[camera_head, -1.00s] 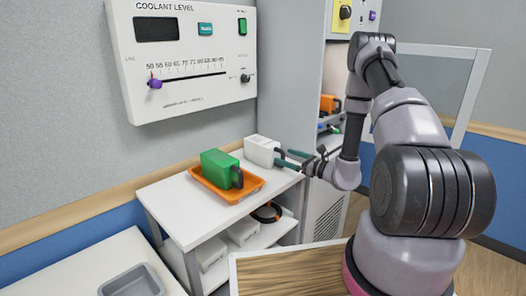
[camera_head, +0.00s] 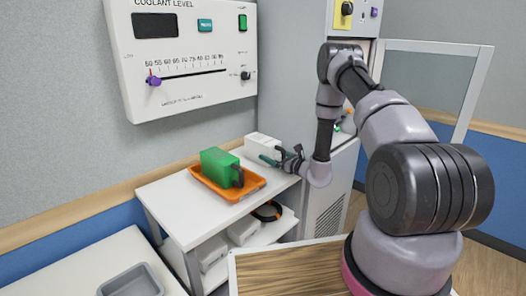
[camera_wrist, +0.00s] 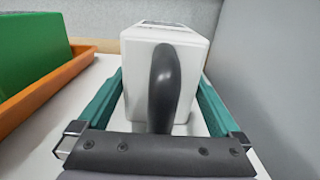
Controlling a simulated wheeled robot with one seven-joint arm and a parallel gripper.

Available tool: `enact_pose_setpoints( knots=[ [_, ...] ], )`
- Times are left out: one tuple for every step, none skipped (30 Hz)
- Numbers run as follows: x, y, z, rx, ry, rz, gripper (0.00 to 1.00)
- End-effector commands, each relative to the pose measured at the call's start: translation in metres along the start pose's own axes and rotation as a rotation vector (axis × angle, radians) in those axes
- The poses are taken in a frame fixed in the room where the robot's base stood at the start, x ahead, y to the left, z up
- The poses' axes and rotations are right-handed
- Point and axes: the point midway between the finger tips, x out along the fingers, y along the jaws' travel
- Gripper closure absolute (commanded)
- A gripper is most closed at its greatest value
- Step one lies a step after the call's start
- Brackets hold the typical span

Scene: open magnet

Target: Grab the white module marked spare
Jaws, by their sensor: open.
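The white module (camera_head: 260,143) stands on the white cart top, with a dark handle on the side facing my gripper. In the wrist view the white module (camera_wrist: 188,48) is straight ahead, and its dark handle (camera_wrist: 163,85) points at the camera. My gripper (camera_head: 271,155) is open, with its green fingers to either side of the module. In the wrist view my gripper (camera_wrist: 160,105) has one finger left and one right of the handle and the module's near end. A gap shows beside the fingers. I cannot read any spare marking.
A green module (camera_head: 220,167) sits in an orange tray (camera_head: 240,192) left of the white one. The cart (camera_head: 185,215) has a lower shelf with white boxes. A grey wall panel stands close on the right. The coolant panel (camera_head: 185,90) hangs above.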

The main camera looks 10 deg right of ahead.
Motion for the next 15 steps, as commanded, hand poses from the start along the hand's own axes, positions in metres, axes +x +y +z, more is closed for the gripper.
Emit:
enact_pose_setpoints(
  knots=[
    [0.0045,0.0005,-0.0001,-0.001,0.000,0.001,0.00],
    [0.0063,0.0005,-0.0002,-0.001,0.001,0.001,0.00],
    [0.0078,0.0004,-0.0001,-0.001,0.001,0.000,0.00],
    [0.0084,0.0002,-0.0001,-0.001,0.001,0.000,0.00],
    [0.0086,0.0001,-0.0001,0.000,0.001,0.000,0.00],
    [0.0085,0.0000,-0.0001,0.000,0.001,0.000,0.00],
    [0.0084,0.0000,-0.0001,0.000,0.001,0.000,0.00],
    [0.0083,-0.0001,-0.0001,0.000,0.001,0.000,0.00],
    [0.0082,0.0000,-0.0001,0.000,0.001,0.000,0.00],
    [0.0082,0.0000,-0.0001,0.000,0.001,0.000,0.04],
    [0.0082,0.0000,-0.0001,0.000,0.001,0.000,0.15],
    [0.0081,0.0000,-0.0001,0.000,0.001,0.000,0.31],
    [0.0081,0.0000,-0.0001,0.000,0.001,0.000,0.42],
    [0.0081,-0.0001,-0.0001,0.000,0.001,0.000,0.54],
    [0.0080,-0.0001,-0.0001,0.000,0.001,0.000,0.69]
  ],
)
